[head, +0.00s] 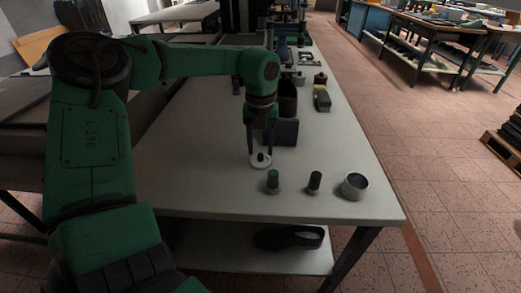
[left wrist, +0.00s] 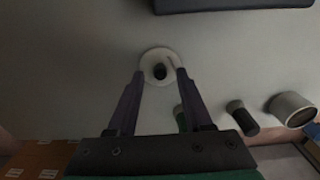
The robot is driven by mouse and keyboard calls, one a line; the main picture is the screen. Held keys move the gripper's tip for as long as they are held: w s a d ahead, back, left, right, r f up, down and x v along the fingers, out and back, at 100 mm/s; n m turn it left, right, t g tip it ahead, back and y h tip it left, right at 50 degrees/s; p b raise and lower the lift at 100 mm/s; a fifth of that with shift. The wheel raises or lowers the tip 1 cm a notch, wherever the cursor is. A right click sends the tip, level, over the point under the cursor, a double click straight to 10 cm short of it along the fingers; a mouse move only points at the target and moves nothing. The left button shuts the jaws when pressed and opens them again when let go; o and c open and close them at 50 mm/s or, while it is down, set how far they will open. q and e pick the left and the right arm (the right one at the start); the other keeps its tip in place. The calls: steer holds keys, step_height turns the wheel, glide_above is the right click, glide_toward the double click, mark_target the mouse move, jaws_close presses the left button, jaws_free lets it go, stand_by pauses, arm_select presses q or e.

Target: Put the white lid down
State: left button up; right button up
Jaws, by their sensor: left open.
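The white lid (head: 261,160) is a small round disc with a dark knob, lying on the light table (head: 210,140). It also shows in the left wrist view (left wrist: 148,65), between my fingertips. My left gripper (head: 261,152) points down over the lid, with its two fingers apart on either side of the dark knob. In the left wrist view the left gripper (left wrist: 160,73) is open, with a gap between the fingers and the knob. My right gripper is not in view.
Right of the lid stand a green-topped cylinder (head: 273,181), a dark cylinder (head: 314,183) and an open white round pot (head: 354,186), near the table's front edge. A dark box (head: 284,132) stands just behind the gripper. A dark shoe (head: 288,237) lies on the lower shelf.

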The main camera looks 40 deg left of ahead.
mark_target(261, 154)
arm_select(q)
step_height(261, 154, up, 10)
steer(key=shift+r, duration=0.25)
stand_by(0.3)
